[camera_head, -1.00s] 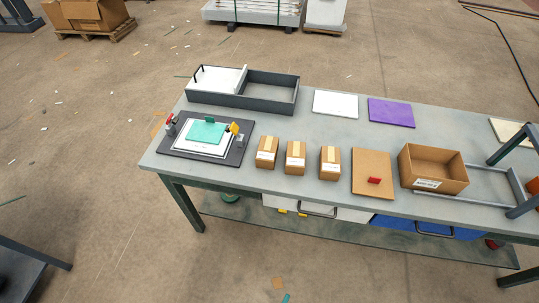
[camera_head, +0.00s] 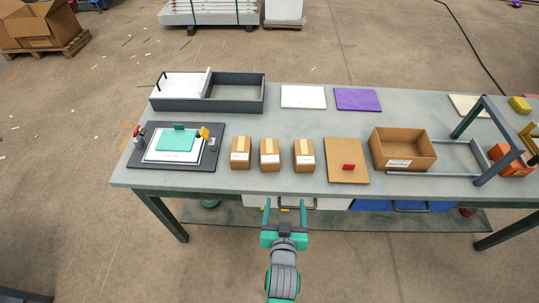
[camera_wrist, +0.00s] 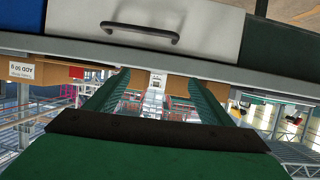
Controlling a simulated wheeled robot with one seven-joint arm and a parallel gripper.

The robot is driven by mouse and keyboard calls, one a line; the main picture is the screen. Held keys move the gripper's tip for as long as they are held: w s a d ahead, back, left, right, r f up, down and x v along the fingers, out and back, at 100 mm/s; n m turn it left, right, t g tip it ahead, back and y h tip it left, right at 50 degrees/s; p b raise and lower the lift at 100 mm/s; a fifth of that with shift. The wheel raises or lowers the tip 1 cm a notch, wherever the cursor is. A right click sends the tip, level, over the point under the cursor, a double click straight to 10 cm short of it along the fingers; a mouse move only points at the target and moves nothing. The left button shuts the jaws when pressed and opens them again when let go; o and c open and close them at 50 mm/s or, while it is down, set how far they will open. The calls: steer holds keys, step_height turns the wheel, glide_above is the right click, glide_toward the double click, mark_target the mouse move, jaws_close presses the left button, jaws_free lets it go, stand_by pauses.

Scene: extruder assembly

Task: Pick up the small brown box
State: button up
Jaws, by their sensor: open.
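Three small brown boxes with pale tape and white labels stand in a row near the table's front edge: left (camera_head: 240,157), middle (camera_head: 269,157) and right (camera_head: 304,158). Which one the task means cannot be told. My gripper (camera_head: 285,207) is open and empty in front of the table, just short of its front edge, roughly in line with the middle and right boxes. In the wrist view my gripper (camera_wrist: 160,88) points at the table's front edge, seen upside down. Brown box surfaces (camera_wrist: 178,87) show partly behind the fingers.
The table (camera_head: 225,115) also bears a dark tray (camera_head: 236,105), a clamp fixture with a green plate (camera_head: 176,141), a brown board with a red piece (camera_head: 347,175), an open carton (camera_head: 420,158) and a grey frame (camera_head: 468,124). Drawers (camera_wrist: 220,28) hang under the front edge.

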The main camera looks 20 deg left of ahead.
steer(key=n+g+y, duration=0.1)
glide_toward(270, 154)
steer(key=shift+w+f, duration=0.25)
steer(key=shift+f, duration=0.3)
steer(key=shift+w+f, duration=0.3)
steer(key=shift+f, duration=0.25)
steer(key=x, duration=1)
steer(key=shift+w+a, duration=0.2)
steer(key=shift+a, duration=0.15)
steer(key=c, duration=1.3)
steer(key=shift+r, duration=0.1)
